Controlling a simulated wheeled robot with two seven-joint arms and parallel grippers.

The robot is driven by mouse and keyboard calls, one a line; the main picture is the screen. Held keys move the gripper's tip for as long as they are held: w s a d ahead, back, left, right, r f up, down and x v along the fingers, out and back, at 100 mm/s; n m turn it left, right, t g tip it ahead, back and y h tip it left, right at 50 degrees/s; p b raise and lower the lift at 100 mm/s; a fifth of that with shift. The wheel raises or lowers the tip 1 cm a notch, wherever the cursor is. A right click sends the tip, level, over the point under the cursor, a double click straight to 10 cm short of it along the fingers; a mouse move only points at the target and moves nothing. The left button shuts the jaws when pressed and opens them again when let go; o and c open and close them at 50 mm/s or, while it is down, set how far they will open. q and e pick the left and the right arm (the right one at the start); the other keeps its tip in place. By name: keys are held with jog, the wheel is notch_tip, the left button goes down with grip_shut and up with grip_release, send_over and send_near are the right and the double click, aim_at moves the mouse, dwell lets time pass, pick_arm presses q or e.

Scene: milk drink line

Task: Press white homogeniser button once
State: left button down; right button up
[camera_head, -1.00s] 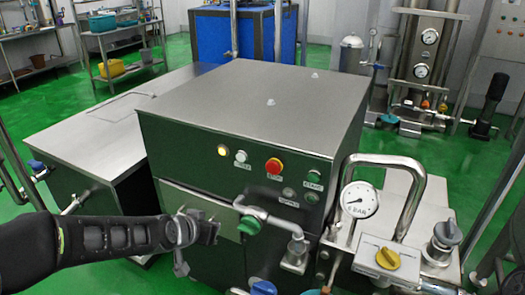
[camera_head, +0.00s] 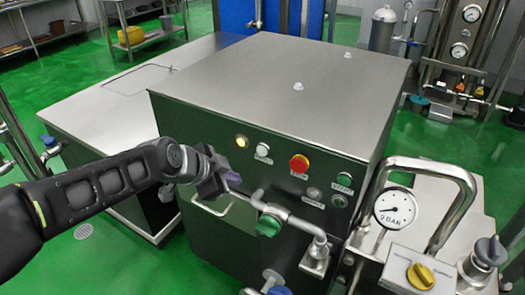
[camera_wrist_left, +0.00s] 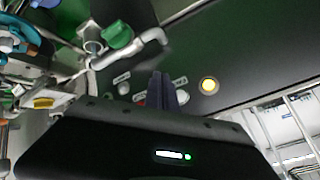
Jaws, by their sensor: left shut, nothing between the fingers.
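The homogeniser is a dark green cabinet with a steel top (camera_head: 290,85). Its white button (camera_head: 263,149) is on the front panel, between a lit yellow lamp (camera_head: 242,141) and a red mushroom button (camera_head: 299,163). My left gripper (camera_head: 234,180) is shut and empty, below and left of the white button in the head view. In the left wrist view the closed fingers (camera_wrist_left: 168,88) partly overlap the panel controls, with the white button (camera_wrist_left: 181,97) just right of them. I cannot see contact. My right gripper is in neither view.
A pipe with a green valve handle (camera_head: 268,225) juts out below the panel. A pressure gauge (camera_head: 396,209), a bent steel pipe (camera_head: 462,195) and a yellow knob (camera_head: 420,276) stand at the right. A lower steel cabinet (camera_head: 120,95) adjoins on the left.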

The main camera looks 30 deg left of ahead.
aim_at(262, 151)
pick_arm(q)
jog(key=w, duration=0.8)
jog(key=shift+w, duration=0.4)
jog(key=shift+a, duration=0.1)
jog(key=shift+b, duration=0.4)
dwell(1.5)
jog(key=shift+w, duration=0.4)
